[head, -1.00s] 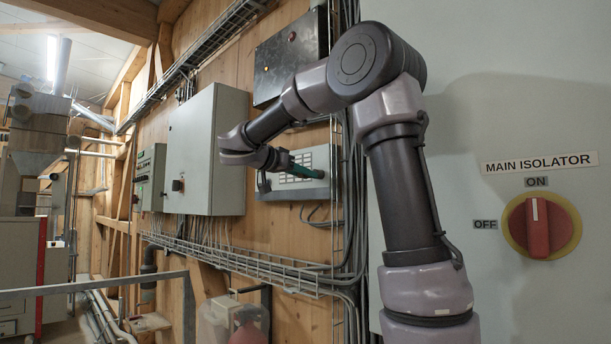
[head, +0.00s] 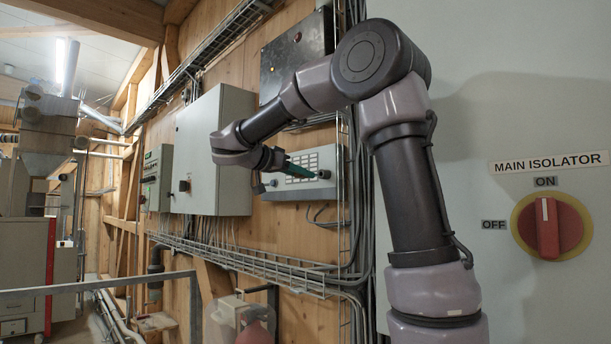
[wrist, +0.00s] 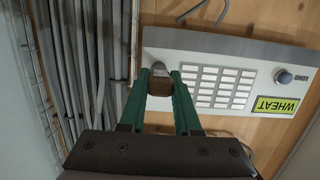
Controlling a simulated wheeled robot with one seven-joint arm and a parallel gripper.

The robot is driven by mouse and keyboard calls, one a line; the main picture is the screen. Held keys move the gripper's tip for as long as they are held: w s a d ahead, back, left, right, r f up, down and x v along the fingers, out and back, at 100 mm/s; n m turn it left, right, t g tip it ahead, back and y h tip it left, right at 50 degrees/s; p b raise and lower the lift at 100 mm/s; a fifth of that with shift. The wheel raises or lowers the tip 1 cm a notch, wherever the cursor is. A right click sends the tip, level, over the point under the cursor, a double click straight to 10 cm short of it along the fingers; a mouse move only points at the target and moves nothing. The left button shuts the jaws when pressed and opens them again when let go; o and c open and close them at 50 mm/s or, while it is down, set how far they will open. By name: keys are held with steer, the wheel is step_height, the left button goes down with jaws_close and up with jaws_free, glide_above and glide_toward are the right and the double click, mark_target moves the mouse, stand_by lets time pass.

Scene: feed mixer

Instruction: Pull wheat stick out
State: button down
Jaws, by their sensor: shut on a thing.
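The light grey wheat panel (head: 262,188) is mounted on the wooden wall. In the wrist view it shows as a tilted panel (wrist: 210,59) with rows of pale keys, a round knob and a yellow WHEAT label. My gripper (head: 312,174) reaches across the front of the panel in the head view. In the wrist view its green fingers (wrist: 160,88) are shut on a short brown block, the stick (wrist: 160,86), at the panel's end. A grey rounded piece shows just beyond the stick. I cannot tell whether the stick still sits in the panel.
Grey cables (wrist: 80,50) run beside the panel. A large grey cabinet (head: 225,130) stands out from the wall to the left. A wire cable tray (head: 255,262) runs below. A main isolator switch (head: 549,227) is on the light face at right.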

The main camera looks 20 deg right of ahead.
mark_target(296, 174)
steer(key=shift+s+a+f, duration=0.1)
steer(key=shift+s+a, duration=0.2)
steer(key=shift+a, duration=0.4)
steer(key=shift+s+a, duration=0.3)
steer(key=shift+a, duration=0.4)
